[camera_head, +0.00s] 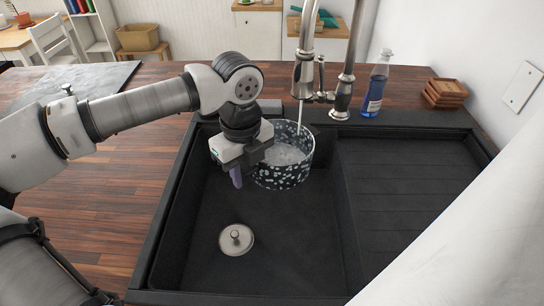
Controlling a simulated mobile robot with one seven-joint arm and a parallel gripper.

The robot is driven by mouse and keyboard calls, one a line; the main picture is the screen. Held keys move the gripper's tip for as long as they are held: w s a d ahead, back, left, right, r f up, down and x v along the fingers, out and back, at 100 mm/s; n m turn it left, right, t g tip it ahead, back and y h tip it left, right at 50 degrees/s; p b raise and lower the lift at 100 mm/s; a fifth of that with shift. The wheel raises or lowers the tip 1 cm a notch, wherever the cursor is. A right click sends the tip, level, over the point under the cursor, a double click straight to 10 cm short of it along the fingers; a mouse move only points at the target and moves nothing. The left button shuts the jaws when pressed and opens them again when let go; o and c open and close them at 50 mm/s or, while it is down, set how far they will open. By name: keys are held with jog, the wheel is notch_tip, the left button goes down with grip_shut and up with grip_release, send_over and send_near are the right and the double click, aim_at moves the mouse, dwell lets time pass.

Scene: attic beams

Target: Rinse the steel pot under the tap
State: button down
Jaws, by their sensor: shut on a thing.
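The pot (284,177) is dark with pale speckles, rather than plain steel. It is upright inside the black sink (193,265), at the back of the left basin. My gripper (243,165) is at its left side and shut on its near left wall or rim. The exact contact is hidden by the gripper body. The metal tap (304,75) stands behind the sink. A thin stream runs from its spout into the pot, and pale, bubbly water shows inside. Whether the pot touches the basin floor is unclear.
A round pale lid or plug with a knob (236,239) lies on the basin floor. A ribbed drainboard (410,195) is at right. A blue soap bottle (376,85) and stacked wooden coasters (445,92) stand behind. A dark slab (95,78) lies on the wooden counter at left.

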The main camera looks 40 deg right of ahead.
jog(key=shift+s, duration=0.1)
jog(key=s+a+b, duration=0.1)
jog(key=s+a, duration=0.2)
jog(key=a, duration=0.4)
jog(key=shift+s+b, duration=0.35)
dwell(0.4)
dwell(1.1)
jog(key=s+a+r+p, duration=0.1)
jog(key=s+a+r, duration=0.1)
jog(key=a+r, duration=0.2)
jog(key=shift+s+a+p, duration=0.2)
jog(key=shift+p, duration=0.2)
dwell(1.1)
